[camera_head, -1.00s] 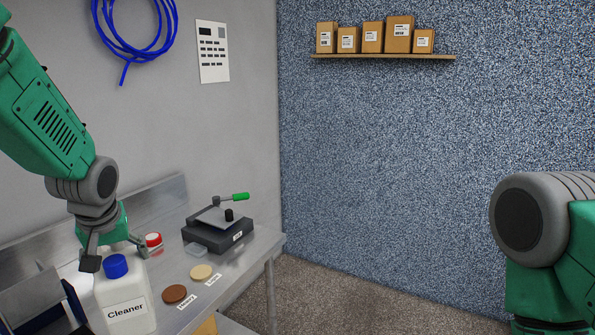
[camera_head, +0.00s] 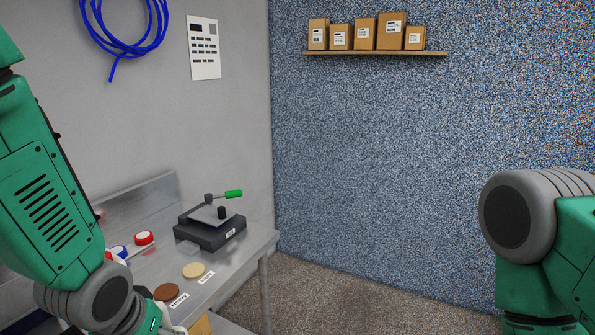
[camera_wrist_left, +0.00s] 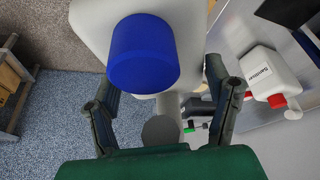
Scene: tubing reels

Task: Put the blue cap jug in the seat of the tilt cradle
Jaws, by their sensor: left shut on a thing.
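The blue cap jug shows in the left wrist view, with its blue cap (camera_wrist_left: 142,52) close to the camera and its white body (camera_wrist_left: 92,22) behind. My left gripper (camera_wrist_left: 162,75) is shut on it, one finger on each side. The tilt cradle (camera_head: 210,233) stands on the bench, a dark base with a tilted plate, black knob and green-handled lever. The held jug is apart from it. My right gripper is not in view; only its arm shows.
A white jug labelled Sanitizer (camera_wrist_left: 272,75) with a red cap stands on the bench (camera_head: 233,262).

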